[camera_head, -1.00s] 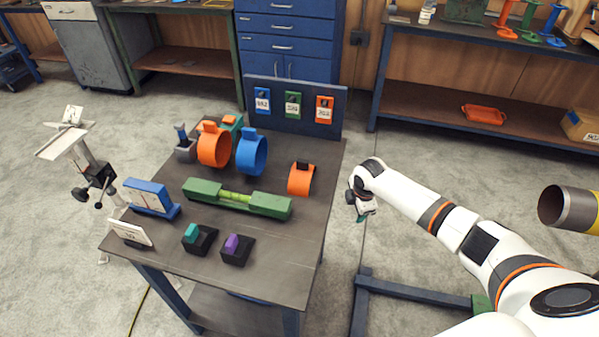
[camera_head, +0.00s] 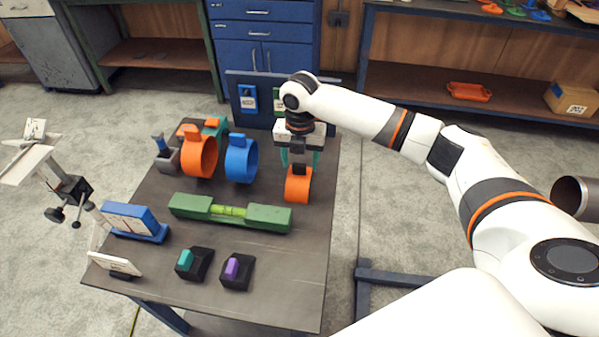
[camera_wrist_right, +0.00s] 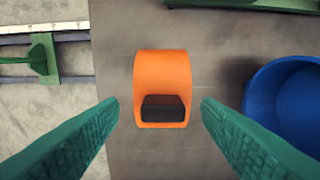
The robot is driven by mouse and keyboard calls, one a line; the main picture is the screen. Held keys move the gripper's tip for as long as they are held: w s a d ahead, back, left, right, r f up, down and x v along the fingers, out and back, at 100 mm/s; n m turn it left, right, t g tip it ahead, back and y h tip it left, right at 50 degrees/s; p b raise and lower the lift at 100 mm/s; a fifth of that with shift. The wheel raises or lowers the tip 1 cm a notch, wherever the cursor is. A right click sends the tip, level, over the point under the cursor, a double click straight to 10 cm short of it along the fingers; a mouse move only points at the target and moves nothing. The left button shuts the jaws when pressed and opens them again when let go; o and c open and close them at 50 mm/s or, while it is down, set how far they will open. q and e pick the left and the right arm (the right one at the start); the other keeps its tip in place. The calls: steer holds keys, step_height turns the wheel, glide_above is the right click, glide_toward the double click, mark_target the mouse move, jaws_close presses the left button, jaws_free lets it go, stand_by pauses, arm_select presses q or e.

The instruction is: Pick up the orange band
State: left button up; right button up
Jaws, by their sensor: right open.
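An orange band (camera_head: 297,187) with a black block on top stands near the table's right edge. My right gripper (camera_head: 300,158) is open, pointing down just above it. In the right wrist view, the band (camera_wrist_right: 162,70) with its black block lies between and beyond the two green fingers, with gaps on both sides. A second orange band (camera_head: 200,158), larger and with an orange block on top, stands farther left beside a blue band (camera_head: 241,160). My left gripper is out of view.
The blue band also shows at the right of the right wrist view (camera_wrist_right: 259,95). A green level (camera_head: 270,217) lies in front of the bands. A blue board (camera_head: 234,100) with tags stands behind; my right arm hides part of it. Two small black blocks (camera_head: 236,272) (camera_head: 194,264) sit in front.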

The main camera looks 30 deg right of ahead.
mark_target(299, 173)
steer(key=shift+w+f, duration=0.15)
steer(key=shift+f, duration=0.25)
steer(key=shift+a+f, duration=0.1)
steer(key=shift+f, duration=0.25)
step_height(299, 173, down, 4)
steer(key=shift+r+p, duration=0.25)
steer(key=shift+p, duration=0.25)
steer(key=shift+f, duration=0.4)
steer(key=shift+w+f, duration=0.1)
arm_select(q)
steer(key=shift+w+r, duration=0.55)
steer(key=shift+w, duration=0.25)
arm_select(e)
steer(key=c, duration=0.6)
